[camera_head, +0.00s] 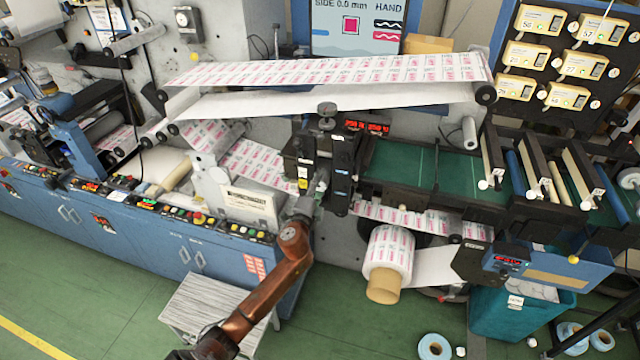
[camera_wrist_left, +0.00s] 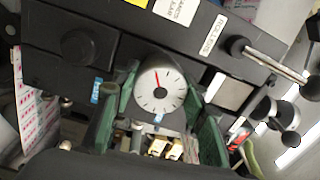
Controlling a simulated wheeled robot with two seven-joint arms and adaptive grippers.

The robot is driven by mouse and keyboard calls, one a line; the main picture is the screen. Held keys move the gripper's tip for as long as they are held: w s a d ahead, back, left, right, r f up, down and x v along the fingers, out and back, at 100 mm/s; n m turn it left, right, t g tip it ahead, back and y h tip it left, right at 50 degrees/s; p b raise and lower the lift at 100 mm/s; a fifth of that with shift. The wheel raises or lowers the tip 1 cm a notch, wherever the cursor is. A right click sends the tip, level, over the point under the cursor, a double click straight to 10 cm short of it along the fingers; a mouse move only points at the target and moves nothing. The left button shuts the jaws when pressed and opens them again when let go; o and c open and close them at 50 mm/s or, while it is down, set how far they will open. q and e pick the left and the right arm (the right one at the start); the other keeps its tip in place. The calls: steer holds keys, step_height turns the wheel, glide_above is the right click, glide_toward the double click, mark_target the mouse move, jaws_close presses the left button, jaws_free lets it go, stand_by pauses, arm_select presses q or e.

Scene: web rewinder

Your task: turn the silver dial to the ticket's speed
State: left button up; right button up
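In the left wrist view a round dial (camera_wrist_left: 160,89) with a pale face, dark tick marks and a red pointer sits on a dark housing. The pointer leans up and slightly left; the scale's numbers are too small to read. The green fingers of my left gripper (camera_wrist_left: 161,97) stand apart, one on each side of the dial; I cannot tell whether they touch it. In the head view my left gripper (camera_head: 318,187) is at the dark central unit, and the dial is too small to make out. My right gripper is out of view.
A black knob (camera_wrist_left: 85,47) and a bar labelled ROLLERS (camera_wrist_left: 213,35) are close to the dial. A metal rod (camera_wrist_left: 270,58) sticks out at the right. In the head view a printed roll (camera_head: 388,250) hangs below the unit, and a blue console (camera_head: 150,225) stands to the left.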

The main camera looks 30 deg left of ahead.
arm_select(q)
steer(key=o, duration=0.5)
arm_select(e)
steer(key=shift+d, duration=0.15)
arm_select(q)
steer(key=shift+s, duration=0.15)
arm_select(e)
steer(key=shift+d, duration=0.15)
arm_select(q)
steer(key=v, duration=1.1)
steer(key=shift+s+d, duration=0.2)
steer(key=shift+s, duration=0.2)
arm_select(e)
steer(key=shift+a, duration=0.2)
